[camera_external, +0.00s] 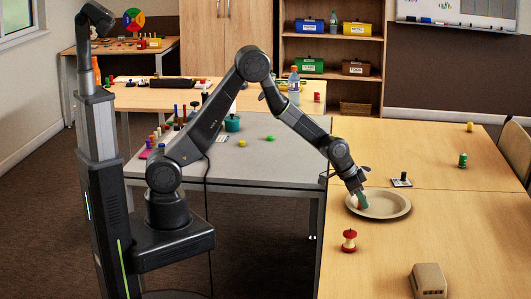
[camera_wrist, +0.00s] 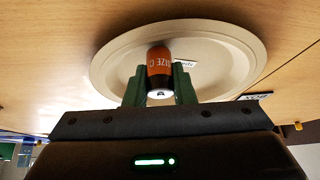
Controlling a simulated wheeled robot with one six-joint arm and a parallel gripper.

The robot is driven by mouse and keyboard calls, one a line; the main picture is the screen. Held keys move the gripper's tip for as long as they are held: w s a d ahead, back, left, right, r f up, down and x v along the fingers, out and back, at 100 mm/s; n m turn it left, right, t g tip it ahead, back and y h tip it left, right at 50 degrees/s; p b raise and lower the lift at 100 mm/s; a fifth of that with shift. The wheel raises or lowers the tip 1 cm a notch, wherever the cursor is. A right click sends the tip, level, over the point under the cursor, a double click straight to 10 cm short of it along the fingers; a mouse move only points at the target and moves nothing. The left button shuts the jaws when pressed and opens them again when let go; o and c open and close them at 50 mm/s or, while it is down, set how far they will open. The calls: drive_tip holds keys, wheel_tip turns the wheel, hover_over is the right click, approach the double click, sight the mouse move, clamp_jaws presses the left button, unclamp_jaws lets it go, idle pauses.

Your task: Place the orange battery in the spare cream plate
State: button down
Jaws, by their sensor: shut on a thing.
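The orange battery (camera_wrist: 159,62), with a dark end and a pale metal tip, is between the green fingers of my gripper (camera_wrist: 158,82) in the wrist view. The fingers are shut on its sides. The cream plate (camera_wrist: 112,70) lies behind it in that view. In the external view, my gripper (camera_external: 360,198) points down over the left part of the cream plate (camera_external: 396,212) on the wooden table. The battery is mostly hidden there by the fingers. I cannot tell whether it touches the plate. No other object shows on the plate.
A small black item on a card (camera_external: 402,180) is just behind the plate. A green can (camera_external: 462,160) stands farther right. The table right of the plate is clear.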

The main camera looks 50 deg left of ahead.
drive_tip(key=shift+f, duration=0.25)
drive_tip(key=c, duration=1.2)
unclamp_jaws()
drive_tip(key=shift+r, duration=0.1)
drive_tip(key=shift+r, duration=0.4)
drive_tip(key=v, duration=1.1)
drive_tip(key=shift+s+r, duration=0.15)
drive_tip(key=shift+r, duration=0.05)
drive_tip(key=shift+a, duration=0.15)
